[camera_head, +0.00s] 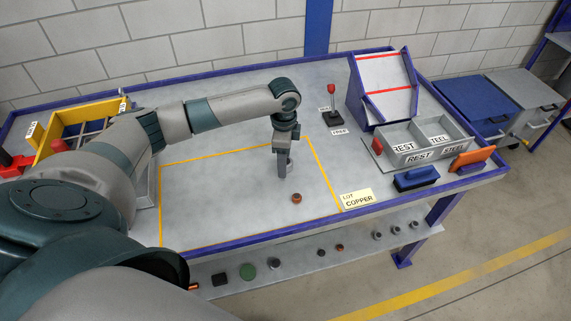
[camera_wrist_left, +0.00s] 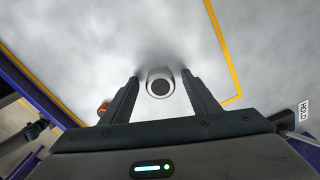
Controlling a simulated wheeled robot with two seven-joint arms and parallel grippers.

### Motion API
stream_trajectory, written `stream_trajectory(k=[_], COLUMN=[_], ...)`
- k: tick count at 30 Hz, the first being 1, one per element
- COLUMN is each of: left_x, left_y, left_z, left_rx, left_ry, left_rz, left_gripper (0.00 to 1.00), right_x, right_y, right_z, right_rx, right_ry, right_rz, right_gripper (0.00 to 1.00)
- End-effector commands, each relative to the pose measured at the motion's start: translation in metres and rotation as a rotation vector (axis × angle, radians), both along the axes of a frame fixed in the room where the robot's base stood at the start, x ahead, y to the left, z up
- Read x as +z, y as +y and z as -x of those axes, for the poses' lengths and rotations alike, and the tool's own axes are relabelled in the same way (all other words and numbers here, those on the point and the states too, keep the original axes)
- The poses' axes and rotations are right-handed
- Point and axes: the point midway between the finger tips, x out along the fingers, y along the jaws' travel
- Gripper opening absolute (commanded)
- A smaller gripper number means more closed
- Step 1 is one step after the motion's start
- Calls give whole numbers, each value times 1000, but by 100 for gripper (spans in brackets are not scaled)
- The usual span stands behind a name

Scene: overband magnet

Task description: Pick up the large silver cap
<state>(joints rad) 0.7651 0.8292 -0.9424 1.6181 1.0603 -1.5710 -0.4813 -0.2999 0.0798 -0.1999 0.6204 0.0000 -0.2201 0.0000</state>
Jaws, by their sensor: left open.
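The large silver cap (camera_wrist_left: 160,84) stands on the table between the fingers of my left gripper in the left wrist view. It is a round, silver-grey piece with a dark round middle. In the head view only a small part of the cap (camera_head: 290,162) shows beside the fingers. My left gripper (camera_wrist_left: 160,88) is open, with one finger on each side of the cap and a gap to each. In the head view my left gripper (camera_head: 284,170) points down over the marked area. My right gripper is in neither view.
A small copper-coloured piece (camera_head: 296,198) lies close to the gripper. A yellow line frames the mostly clear area. A yellow bin (camera_head: 75,118) stands left; a grey tray (camera_head: 425,143), red-striped ramp (camera_head: 385,88) and red-knobbed lever (camera_head: 331,100) stand right. Several small parts sit on the lower shelf.

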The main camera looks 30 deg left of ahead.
Motion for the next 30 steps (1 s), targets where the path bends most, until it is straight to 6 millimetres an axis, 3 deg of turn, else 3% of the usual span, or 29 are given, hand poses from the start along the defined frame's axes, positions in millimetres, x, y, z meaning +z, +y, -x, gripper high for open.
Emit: stream_trajectory(k=[1,6,7,20,28,30], left_x=[0,0,0,6,38,45], left_y=[0,0,0,0,0,-13], left_z=[0,0,0,-1,-1,1], left_rx=[0,0,0,0,0,-4], left_ry=[0,0,0,-3,-5,-2], left_rz=[0,0,0,1,1,4], left_gripper=[53,12,11,11,11,11], right_x=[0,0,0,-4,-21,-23], right_y=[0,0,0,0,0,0], right_z=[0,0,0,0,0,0], right_rx=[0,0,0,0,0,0], right_ry=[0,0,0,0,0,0], right_rz=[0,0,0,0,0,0], right_gripper=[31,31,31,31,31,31])
